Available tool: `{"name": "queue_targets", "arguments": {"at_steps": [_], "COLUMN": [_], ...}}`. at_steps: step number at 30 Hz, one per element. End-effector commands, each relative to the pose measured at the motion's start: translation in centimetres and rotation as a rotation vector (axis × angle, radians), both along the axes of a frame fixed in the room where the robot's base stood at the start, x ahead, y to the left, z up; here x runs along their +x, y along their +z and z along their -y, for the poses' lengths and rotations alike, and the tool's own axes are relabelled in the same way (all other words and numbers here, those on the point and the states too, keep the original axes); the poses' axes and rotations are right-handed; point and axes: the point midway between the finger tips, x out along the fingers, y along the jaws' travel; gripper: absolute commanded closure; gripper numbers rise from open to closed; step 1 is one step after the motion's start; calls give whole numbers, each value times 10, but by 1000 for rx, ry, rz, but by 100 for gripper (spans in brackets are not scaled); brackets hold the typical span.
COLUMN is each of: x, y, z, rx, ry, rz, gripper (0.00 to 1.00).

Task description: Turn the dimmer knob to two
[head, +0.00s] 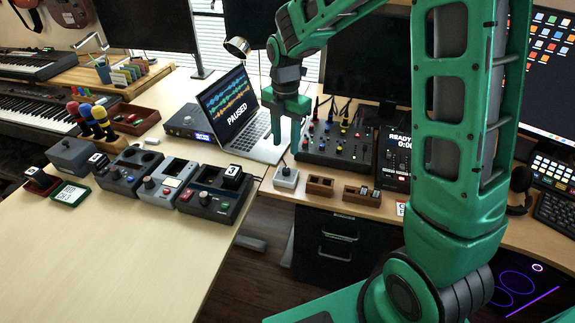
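A small pale box with a dark knob (286,173) on top sits near the front edge of the right desk, just right of the desk corner; it looks like the dimmer. Its markings and the knob's setting are too small to read. My gripper (286,140) hangs above and behind it in the picture, in front of the laptop. The fingers point down and stand apart with nothing between them. The gripper is not touching the knob.
An audio mixer (335,142) with several knobs and two small wooden trays (320,186) (362,195) stand right of the box. The laptop (238,115) reads PAUSED. Control boxes with knobs (207,198) line the left desk, whose front is clear.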

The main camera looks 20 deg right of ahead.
Motion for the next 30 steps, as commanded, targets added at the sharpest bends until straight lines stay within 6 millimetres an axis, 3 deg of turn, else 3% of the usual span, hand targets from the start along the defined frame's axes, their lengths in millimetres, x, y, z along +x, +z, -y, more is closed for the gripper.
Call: {"name": "queue_targets", "arguments": {"at_steps": [15,21,30], "x": [-2,-1,-1], "y": [-83,-96,-98], "z": [3,3,3], "rx": [-1,-1,-1], "ry": [-7,-8,-8], "rz": [-3,-1,1], "gripper": [60,60,60]}}
